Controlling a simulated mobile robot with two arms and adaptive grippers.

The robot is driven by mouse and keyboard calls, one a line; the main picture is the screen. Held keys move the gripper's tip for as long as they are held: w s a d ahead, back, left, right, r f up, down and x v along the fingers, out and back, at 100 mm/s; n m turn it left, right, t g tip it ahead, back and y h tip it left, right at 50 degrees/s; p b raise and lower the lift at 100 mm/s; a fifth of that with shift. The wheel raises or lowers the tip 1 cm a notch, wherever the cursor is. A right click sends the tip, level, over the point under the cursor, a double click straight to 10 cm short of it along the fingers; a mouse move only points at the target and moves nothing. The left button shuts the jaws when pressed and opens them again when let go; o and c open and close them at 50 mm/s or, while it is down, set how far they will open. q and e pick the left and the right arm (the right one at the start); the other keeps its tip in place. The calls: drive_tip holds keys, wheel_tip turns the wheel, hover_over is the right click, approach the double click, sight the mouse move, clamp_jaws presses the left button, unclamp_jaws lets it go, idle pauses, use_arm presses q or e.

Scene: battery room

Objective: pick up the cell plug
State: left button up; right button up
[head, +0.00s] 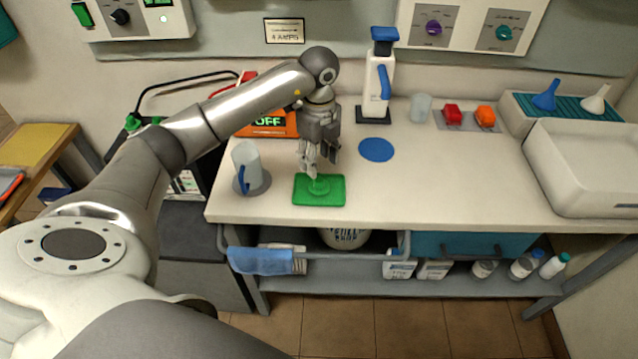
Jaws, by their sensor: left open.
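The cell plug looks to be the small green piece (319,187) on a green tray (335,200) near the front edge of the bench. Its colour matches the tray, so its outline is hard to make out. My left gripper (319,168) points down just above it, fingers open. The fingertips partly cover the tray's back area, and I cannot tell whether they touch the plug. My right gripper does not show.
A clear jug with a blue handle (247,164) stands left of the tray on a grey disc. A blue disc (376,150) lies right of it, with a white bottle (379,85) behind. A white basin (580,170) is at right. The bench's middle right is clear.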

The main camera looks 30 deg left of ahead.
sight(319, 179)
use_arm(q)
drive_tip(key=f, duration=0.2)
drive_tip(key=f+p, duration=0.2)
drive_tip(key=f, duration=0.1)
drive_tip(key=shift+s+d+f, duration=0.2)
drive_tip(key=shift+s+f, duration=0.05)
drive_tip(key=shift+f, duration=0.3)
drive_tip(key=c, duration=0.9)
